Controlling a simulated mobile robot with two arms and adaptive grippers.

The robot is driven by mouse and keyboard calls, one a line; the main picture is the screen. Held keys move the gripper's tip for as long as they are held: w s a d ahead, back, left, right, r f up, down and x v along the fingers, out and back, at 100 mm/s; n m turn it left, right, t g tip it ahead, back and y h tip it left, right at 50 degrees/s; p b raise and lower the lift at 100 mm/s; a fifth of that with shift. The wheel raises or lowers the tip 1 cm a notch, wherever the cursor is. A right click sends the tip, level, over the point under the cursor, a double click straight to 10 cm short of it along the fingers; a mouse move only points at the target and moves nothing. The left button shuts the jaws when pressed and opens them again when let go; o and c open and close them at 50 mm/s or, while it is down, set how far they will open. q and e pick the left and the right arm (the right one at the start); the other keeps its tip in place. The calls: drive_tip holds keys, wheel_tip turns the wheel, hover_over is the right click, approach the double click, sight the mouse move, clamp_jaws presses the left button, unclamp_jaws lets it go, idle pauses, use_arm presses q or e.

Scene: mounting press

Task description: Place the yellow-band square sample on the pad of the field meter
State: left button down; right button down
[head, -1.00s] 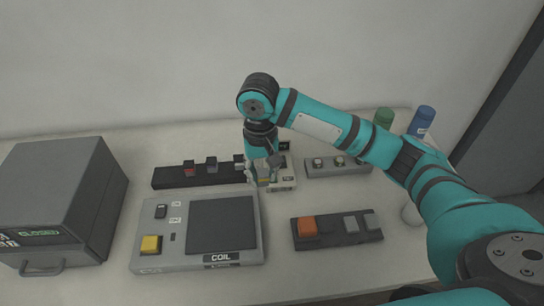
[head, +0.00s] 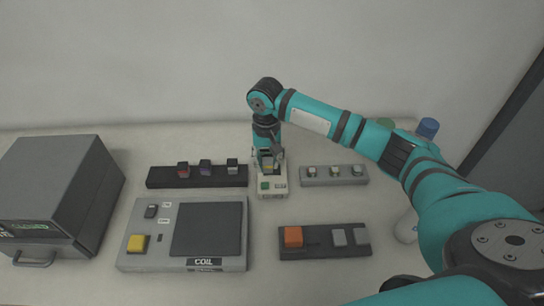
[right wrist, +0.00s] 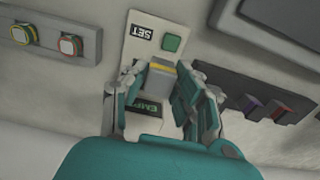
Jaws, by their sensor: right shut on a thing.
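The field meter (head: 279,186) is a small pale device with a green SET button at its front, between the dark rack and the grey rack. In the right wrist view its pale panel (right wrist: 152,25) shows the button and a partly covered display starting "EMP". My right gripper (head: 268,160) points down over the meter. It is shut on the grey yellow-band square sample (right wrist: 160,75), whose yellow band shows between the fingers in the right wrist view. The pad is hidden, so I cannot tell whether the sample touches it. My left gripper is out of view.
A dark rack (head: 160,182) with three square samples stands left; a grey rack (head: 334,182) with round-topped pieces stands right. In front are a COIL panel (head: 160,262) and a block (head: 322,249) with an orange square. A grey box (head: 60,185) stands far left.

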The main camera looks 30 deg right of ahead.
drive_tip(key=w+d, duration=0.2)
drive_tip(key=w, duration=0.1)
drive_tip(key=shift+d+f, duration=0.1)
drive_tip(key=shift+d, duration=0.3)
drive_tip(key=shift+f+p, duration=0.2)
drive_tip(key=shift+p, duration=0.1)
wheel_tip(320, 180, down, 2)
drive_tip(key=shift+d+f+p, duration=0.1)
drive_tip(key=shift+p, duration=0.35)
drive_tip(key=shift+f, duration=0.55)
drive_tip(key=c, duration=1)
unclamp_jaws()
drive_tip(key=shift+f, duration=0.1)
drive_tip(key=shift+c, duration=0.2)
